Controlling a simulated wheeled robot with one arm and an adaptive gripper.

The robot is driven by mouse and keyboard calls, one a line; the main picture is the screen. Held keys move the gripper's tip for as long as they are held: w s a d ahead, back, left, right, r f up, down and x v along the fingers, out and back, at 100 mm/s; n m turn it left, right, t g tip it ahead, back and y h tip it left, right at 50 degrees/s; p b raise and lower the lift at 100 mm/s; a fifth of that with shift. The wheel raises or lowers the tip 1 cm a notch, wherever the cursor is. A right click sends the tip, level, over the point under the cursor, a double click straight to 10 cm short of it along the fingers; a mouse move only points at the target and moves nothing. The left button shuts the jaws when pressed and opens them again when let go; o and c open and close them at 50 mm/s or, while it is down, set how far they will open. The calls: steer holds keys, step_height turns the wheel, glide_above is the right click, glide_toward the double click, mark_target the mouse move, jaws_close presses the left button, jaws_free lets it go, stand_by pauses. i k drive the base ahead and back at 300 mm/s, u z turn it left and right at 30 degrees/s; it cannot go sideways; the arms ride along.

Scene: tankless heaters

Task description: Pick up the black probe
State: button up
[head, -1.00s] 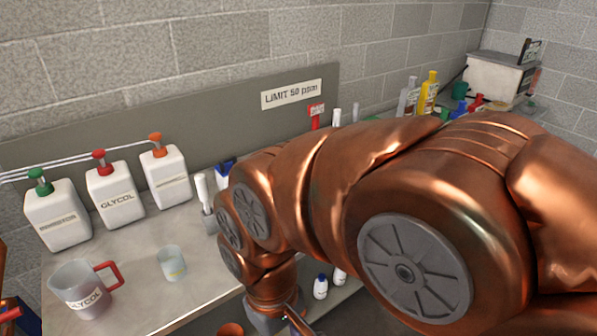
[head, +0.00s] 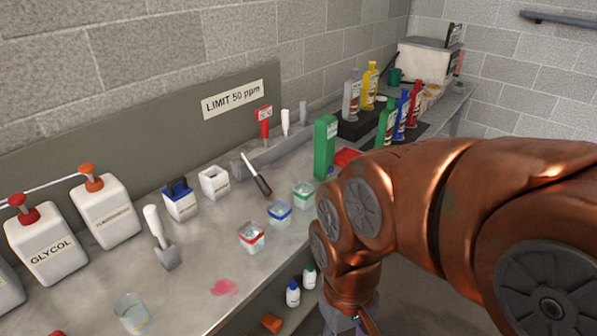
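A probe with a black body (head: 262,185) and a thin white end is on the grey bench in the head view. It is tilted, with its white end toward the upper left, in front of a grey rack; I cannot tell whether it leans on something. My copper arm reaches in from the right. My gripper (head: 350,319) is at the bottom edge of the view, in front of the bench, well apart from the probe. Its fingertips are cut off, so I cannot see whether it is open.
The grey rack (head: 272,153) holds red, white and grey-handled tools. Cups with blue (head: 279,212), green (head: 303,194) and red (head: 251,237) rims stand near the probe. A green box (head: 325,147) stands to its right. A white-handled tool (head: 155,225) and pump jugs are at left.

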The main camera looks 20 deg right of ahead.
mark_target(266, 189)
steer(key=z, duration=0.1)
steer(key=k, duration=0.5)
steer(key=z, duration=0.95)
steer(key=i, duration=1)
steer(key=u, duration=2.6)
